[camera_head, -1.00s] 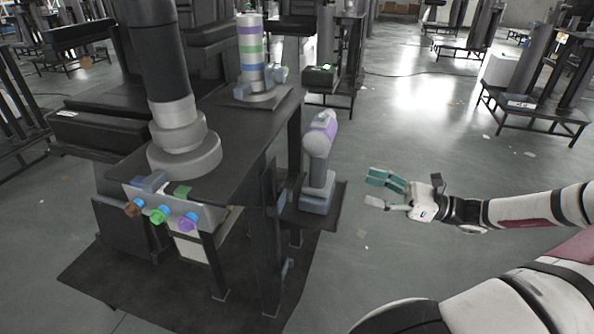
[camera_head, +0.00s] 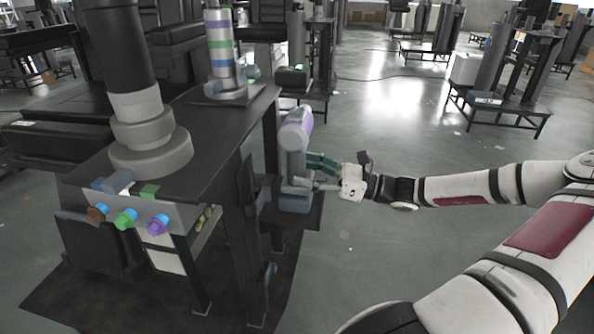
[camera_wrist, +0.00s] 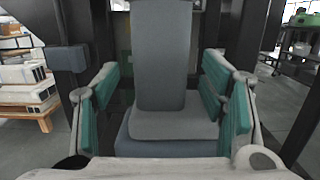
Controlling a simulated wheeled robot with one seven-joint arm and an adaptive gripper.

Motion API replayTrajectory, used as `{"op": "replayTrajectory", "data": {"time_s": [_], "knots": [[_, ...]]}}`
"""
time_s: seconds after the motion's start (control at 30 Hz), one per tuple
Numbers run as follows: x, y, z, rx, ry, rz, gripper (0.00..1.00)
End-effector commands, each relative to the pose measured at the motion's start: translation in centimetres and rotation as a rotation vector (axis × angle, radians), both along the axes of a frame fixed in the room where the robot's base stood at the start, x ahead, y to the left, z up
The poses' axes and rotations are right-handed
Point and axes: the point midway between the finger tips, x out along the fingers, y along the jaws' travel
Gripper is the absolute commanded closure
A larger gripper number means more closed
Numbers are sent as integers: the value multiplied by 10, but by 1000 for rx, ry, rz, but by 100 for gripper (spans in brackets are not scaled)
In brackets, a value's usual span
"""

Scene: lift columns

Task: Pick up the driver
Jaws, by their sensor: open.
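The driver (camera_head: 293,143) stands upright on a small side shelf (camera_head: 311,219) at the right of the dark workbench. Its body is grey with a purple band near the top, and its foot sits on a blue-grey base block (camera_head: 296,203). My gripper (camera_head: 311,173) reaches it from the right at the height of its grip. In the wrist view, the driver's grey handle (camera_wrist: 162,70) stands between the teal finger pads of my open gripper (camera_wrist: 163,108). Gaps show on both sides of the handle. Its top is out of the wrist view.
The workbench (camera_head: 220,120) carries a large dark column (camera_head: 120,60) and a striped cylinder (camera_head: 220,50). Coloured knobs (camera_head: 126,219) sit on its front panel. Open floor (camera_head: 400,260) lies to the right.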

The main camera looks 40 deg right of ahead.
Motion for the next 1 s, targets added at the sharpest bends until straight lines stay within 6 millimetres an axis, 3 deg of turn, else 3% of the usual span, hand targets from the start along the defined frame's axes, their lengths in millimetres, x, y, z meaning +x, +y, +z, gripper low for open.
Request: {"op": "replayTrajectory", "data": {"time_s": [0.2, 0.47, 0.73, 0.77, 1.0], "knots": [[18, 14, 2, 1, 1, 1, 35], [19, 15, 3, 0, 1, 0, 35], [19, 15, 3, -1, 1, 0, 96], [19, 15, 3, -1, 1, 0, 100], [19, 15, 5, 0, -2, 2, 100]]}}
